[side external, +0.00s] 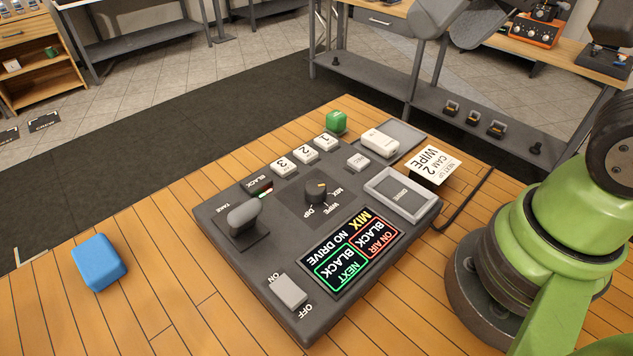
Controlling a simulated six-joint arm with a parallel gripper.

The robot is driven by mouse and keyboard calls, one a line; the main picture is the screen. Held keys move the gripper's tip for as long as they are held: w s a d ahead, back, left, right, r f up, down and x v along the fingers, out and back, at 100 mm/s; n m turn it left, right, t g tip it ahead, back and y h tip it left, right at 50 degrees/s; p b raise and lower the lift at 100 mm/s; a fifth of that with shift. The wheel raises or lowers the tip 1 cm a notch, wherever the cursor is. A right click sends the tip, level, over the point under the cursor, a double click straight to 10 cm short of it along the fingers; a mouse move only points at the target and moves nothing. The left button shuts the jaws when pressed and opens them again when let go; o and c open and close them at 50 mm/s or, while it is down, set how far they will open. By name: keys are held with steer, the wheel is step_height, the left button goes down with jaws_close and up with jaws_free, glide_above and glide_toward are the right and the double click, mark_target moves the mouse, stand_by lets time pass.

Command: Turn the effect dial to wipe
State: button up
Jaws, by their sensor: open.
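The panel's screen (350,252) reads MIX, ON AIR BLACK, NEXT BLACK and NO DRIVE. A card (433,166) behind the panel reads NEXT UP CAM 2 WIPE.
A grey lever (244,217) stands left of the dial, and an ON/OFF rocker (288,291) sits in front. White buttons (304,154) line the back edge. A blue block (98,262) lies left on the wooden table. A green block (336,122) and a white block (377,142) are behind.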

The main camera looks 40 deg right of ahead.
steer(key=w+a+f+n+g, duration=0.3)
steer(key=w+f+g, duration=0.1)
steer(key=w+f, duration=0.4)
steer(key=n+g+h, duration=0.2)
glide_toward(317, 187)
step_height(317, 187, down, 9)
steer(key=shift+s+f, duration=0.1)
steer(key=shift+f, duration=0.15)
steer(key=c, duration=0.9)
